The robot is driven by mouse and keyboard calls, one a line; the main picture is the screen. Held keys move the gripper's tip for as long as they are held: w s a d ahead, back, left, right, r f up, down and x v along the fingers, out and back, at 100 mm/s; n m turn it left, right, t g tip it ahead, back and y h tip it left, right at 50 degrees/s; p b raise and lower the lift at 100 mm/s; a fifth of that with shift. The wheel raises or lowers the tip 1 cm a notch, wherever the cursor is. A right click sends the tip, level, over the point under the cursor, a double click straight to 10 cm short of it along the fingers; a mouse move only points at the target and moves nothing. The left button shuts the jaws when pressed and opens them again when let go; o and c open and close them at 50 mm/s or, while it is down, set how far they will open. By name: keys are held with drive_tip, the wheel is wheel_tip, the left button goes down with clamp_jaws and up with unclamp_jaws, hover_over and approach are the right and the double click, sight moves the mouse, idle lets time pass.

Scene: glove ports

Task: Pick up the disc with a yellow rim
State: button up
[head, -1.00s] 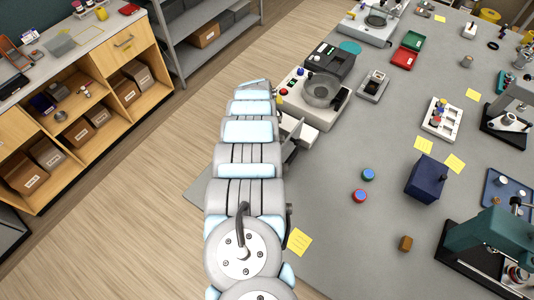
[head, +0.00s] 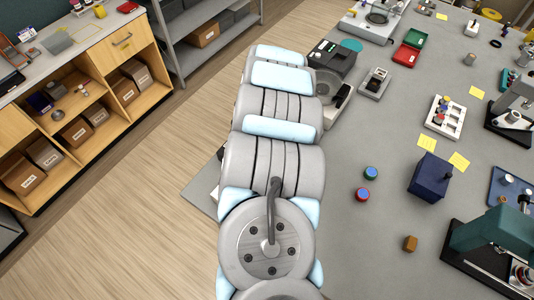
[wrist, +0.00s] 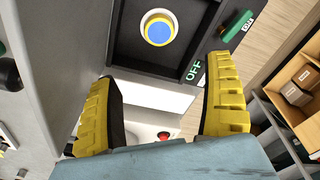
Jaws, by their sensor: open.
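The disc with a yellow rim (wrist: 158,29) shows in the wrist view at the top middle. It has a blue face and lies in a dark square recess of a device marked OFF. My gripper (wrist: 164,72) is open and empty, its yellow fingers spread to the left and right below the disc in the picture, apart from it. In the head view my arm hides the gripper and I cannot make out this disc there.
On the grey table (head: 330,255) lie a blue disc with a green rim (head: 371,173) and one with a red rim (head: 362,195). A dark blue box (head: 429,178) stands right of them. A black device (head: 332,57) stands beyond my arm.

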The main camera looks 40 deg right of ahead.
drive_tip(key=shift+w+d+f+p, duration=0.1)
drive_tip(key=shift+w+f+p, duration=0.1)
drive_tip(key=shift+f, duration=1.35)
drive_tip(key=shift+w+d+f+p, duration=0.15)
drive_tip(key=shift+f+p, duration=0.1)
drive_tip(key=shift+f, duration=1.25)
drive_tip(key=shift+w+d+f+p, duration=0.1)
drive_tip(key=shift+f+p, duration=0.1)
drive_tip(key=shift+f, duration=1.35)
drive_tip(key=shift+s+a+f+p, duration=0.15)
drive_tip(key=shift+f+p, duration=0.45)
drive_tip(key=shift+f, duration=0.9)
drive_tip(key=shift+d+f+b, duration=0.2)
drive_tip(key=shift+f+b, duration=0.1)
drive_tip(key=shift+f, duration=0.7)
drive_tip(key=shift+a+f, duration=0.1)
drive_tip(key=shift+f, duration=0.1)
drive_tip(key=c, duration=1.3)
